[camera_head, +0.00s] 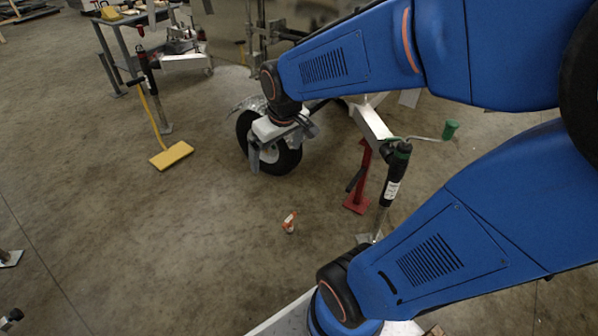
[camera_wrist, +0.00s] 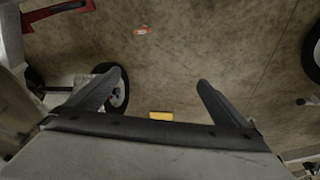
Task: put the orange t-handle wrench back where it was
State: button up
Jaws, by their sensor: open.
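A small orange object with a pale part (camera_head: 289,221) lies on the concrete floor in the lower middle of the head view. It also shows near the top of the wrist view, left of centre (camera_wrist: 141,30). It is too small to tell if it is the t-handle wrench, and I see no other clear candidate. My gripper (camera_head: 283,148) is above and to the left of it in the head view, in front of a black trailer wheel. In the wrist view, my gripper's two dark fingers (camera_wrist: 160,82) are spread wide with nothing between them.
The trailer wheel (camera_head: 284,160) is behind my gripper. A red stand (camera_head: 360,180) and a black jack with a green-handled crank (camera_head: 396,172) stand to the right.

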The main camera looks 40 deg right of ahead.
jog(key=s+a+r, duration=0.1)
jog(key=s+r, duration=0.1)
jog(key=s, duration=0.5)
jog(key=s+a+r+m+t, duration=0.1)
jog(key=s+r, duration=0.2)
jog(key=s, duration=0.4)
jog(key=shift+s+a+r, duration=0.15)
jog(key=shift+a+r, duration=0.1)
jog(key=shift+a, duration=0.15)
dwell(0.5)
